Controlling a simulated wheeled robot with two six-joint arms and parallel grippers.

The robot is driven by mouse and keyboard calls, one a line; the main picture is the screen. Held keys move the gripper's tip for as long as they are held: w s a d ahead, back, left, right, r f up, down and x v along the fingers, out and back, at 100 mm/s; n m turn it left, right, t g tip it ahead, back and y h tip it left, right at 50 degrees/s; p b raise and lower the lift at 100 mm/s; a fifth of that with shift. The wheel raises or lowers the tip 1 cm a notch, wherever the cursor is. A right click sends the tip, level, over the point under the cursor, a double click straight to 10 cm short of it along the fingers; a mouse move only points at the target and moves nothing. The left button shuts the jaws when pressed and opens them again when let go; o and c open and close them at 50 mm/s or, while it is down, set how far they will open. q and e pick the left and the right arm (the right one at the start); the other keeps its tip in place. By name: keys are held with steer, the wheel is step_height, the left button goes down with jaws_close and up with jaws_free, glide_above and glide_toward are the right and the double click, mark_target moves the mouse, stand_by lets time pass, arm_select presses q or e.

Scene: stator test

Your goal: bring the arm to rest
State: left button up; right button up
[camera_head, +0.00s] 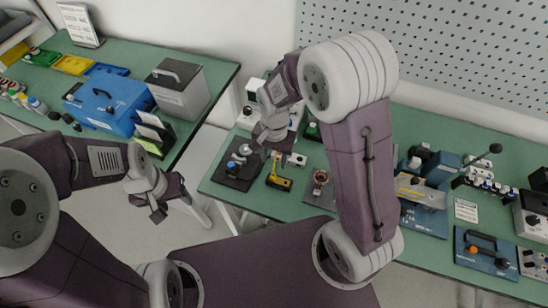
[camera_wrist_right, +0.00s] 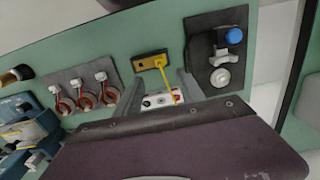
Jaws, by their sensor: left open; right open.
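My right arm reaches over the bench in the head view, with its gripper (camera_head: 277,158) above the bench's left end. In the right wrist view this gripper (camera_wrist_right: 158,84) has its fingers apart. A small white block with dark terminals (camera_wrist_right: 160,99) shows between them, and I see no thing held. My left gripper (camera_head: 157,211) is open and empty at the lower left. It hangs over the floor, in front of the left bench.
Blue fixtures (camera_head: 425,218) stand right of my right arm. The left bench (camera_head: 215,75) holds a blue box (camera_head: 110,103) and a grey case (camera_head: 180,90).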

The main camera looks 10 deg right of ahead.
stand_by(0.3)
steer(key=s+d+r+n+t, duration=0.1)
steer(key=s+d+r+n, duration=0.2)
steer(key=s+d+n, duration=0.3)
steer(key=shift+s+d+n, duration=0.4)
steer(key=shift+s+d, duration=0.15)
steer(key=shift+s, duration=0.55)
steer(key=shift+s, duration=0.2)
steer(key=shift+w, duration=0.15)
